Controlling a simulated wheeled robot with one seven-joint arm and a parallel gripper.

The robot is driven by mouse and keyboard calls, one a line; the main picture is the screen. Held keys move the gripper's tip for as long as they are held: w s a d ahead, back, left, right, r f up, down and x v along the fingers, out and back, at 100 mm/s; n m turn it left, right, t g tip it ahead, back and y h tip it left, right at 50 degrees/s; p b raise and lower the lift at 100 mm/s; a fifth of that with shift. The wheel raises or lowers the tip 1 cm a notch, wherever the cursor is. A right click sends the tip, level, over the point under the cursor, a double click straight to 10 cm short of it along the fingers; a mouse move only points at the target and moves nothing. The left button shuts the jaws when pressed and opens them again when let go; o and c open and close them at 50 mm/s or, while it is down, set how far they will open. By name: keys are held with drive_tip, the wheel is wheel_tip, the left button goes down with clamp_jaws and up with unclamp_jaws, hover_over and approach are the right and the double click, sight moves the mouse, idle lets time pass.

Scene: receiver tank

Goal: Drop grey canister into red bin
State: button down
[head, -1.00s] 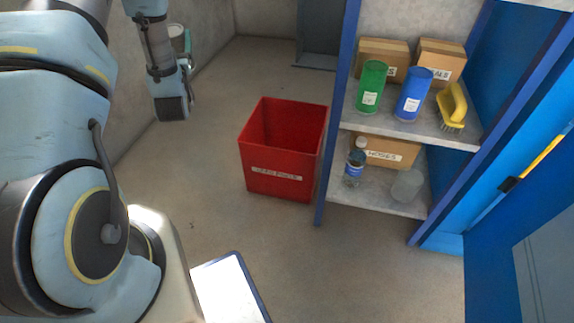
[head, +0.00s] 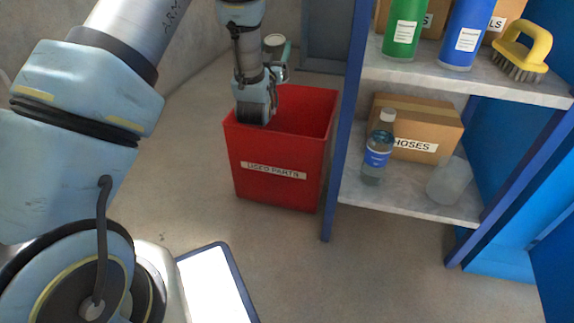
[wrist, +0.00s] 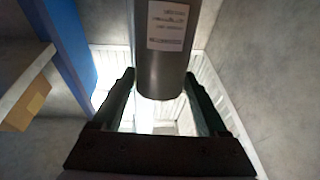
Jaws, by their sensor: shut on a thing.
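A grey canister with a white label fills the upper middle of the wrist view (wrist: 165,65), between the two dark fingers of my gripper (wrist: 165,88). In the head view, the canister's pale round end (head: 275,40) shows just past my wrist. My gripper (head: 281,62) is shut on it there, partly hidden by the wrist. The red bin (head: 272,188), labelled "USED PARTS", stands upright on the floor. My wrist overlaps its back left rim in the picture. The canister appears above and beyond the far rim; its exact height over the bin is unclear.
A blue-framed shelf (head: 341,150) stands close to the bin's right. It holds green (head: 404,25) and blue (head: 464,35) containers, a yellow brush (head: 523,50), a HOSES box (head: 415,128), a bottle (head: 378,148) and a translucent cup (head: 448,182).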

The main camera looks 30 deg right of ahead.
sight(284, 41)
drive_tip(key=d+f, duration=0.1)
drive_tip(key=s+d+f+b, duration=0.1)
drive_tip(key=shift+d+f+g+h+b, duration=0.1)
drive_tip(key=shift+d+g+h+b, duration=0.2)
drive_tip(key=shift+d, duration=0.05)
wheel_tip(284, 41, down, 6)
drive_tip(key=b, duration=0.3)
drive_tip(key=shift+r, duration=0.2)
drive_tip(key=shift+c, duration=1.3)
unclamp_jaws()
drive_tip(key=shift+o, duration=1.3)
drive_tip(key=shift+f, duration=0.1)
wheel_tip(284, 41, up, 10)
drive_tip(key=p, duration=0.5)
